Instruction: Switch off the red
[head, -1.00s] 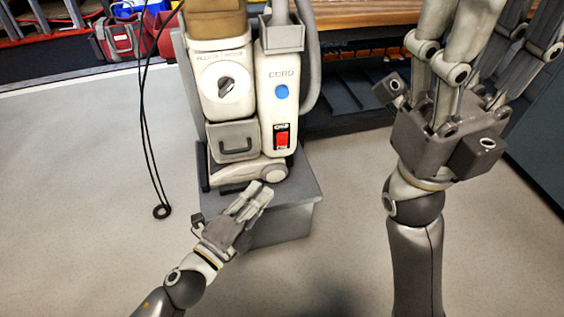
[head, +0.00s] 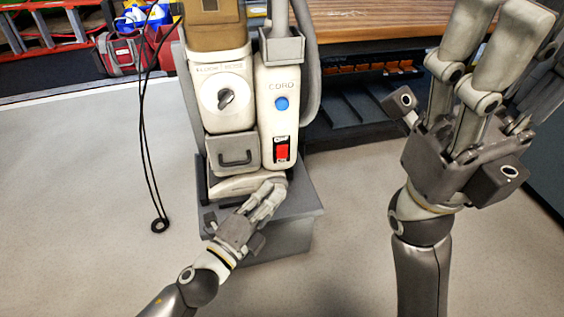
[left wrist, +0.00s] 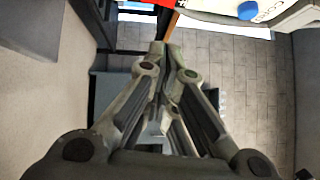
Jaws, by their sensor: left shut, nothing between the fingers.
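The red switch (head: 282,152) sits low on the right white panel of an upright floor machine (head: 228,95), below a blue round button (head: 281,103). My left gripper (head: 273,190) is shut and empty, its fingertips below the red switch, in front of the machine's pale foot. In the left wrist view the closed fingertips (left wrist: 160,47) point up toward a red patch (left wrist: 160,3) at the top edge, with the blue button (left wrist: 247,10) to its right.
The machine stands on a grey box (head: 285,230). A black cord (head: 146,140) hangs to its left, ending in a ring near the floor. A wooden-topped bench (head: 370,25) stands behind, with red shelving (head: 50,40) at the back left. The floor at left is clear.

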